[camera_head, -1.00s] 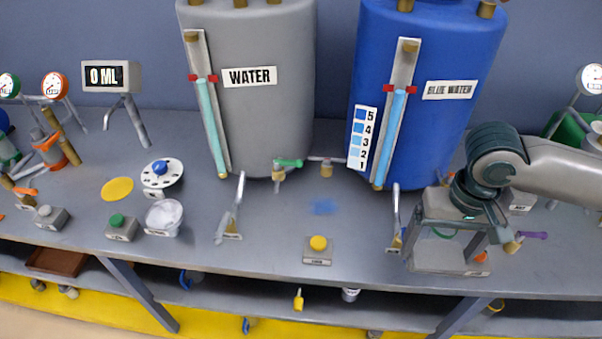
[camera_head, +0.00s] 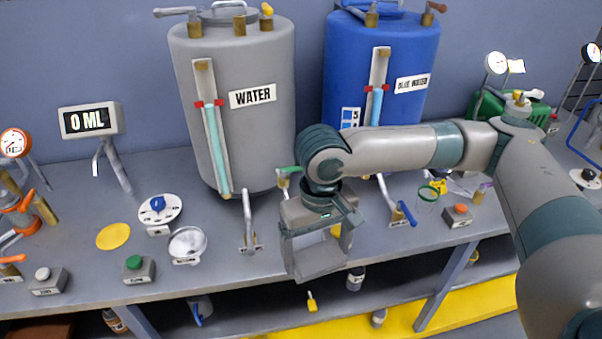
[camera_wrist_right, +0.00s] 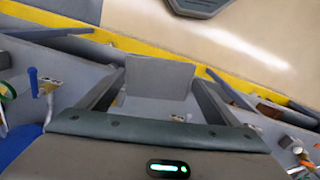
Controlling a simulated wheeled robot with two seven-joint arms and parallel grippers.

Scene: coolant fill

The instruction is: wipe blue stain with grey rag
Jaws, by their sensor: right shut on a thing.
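The grey rag (camera_head: 318,264) hangs flat from my right gripper (camera_head: 322,240), which is shut on it. In the right wrist view the rag (camera_wrist_right: 158,77) shows as a grey sheet between the two fingers. The blue stain is hidden now, behind my right gripper and arm. Whether the rag touches the bench cannot be told. My left gripper is not in view.
The WATER tank (camera_head: 240,130) and the BLUE WATER tank (camera_head: 398,55) stand at the back. A lever (camera_head: 249,225) is left of the gripper, a blue-handled lever (camera_head: 402,212) right of it. A funnel (camera_head: 188,243) and a yellow disc (camera_head: 113,236) lie further left.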

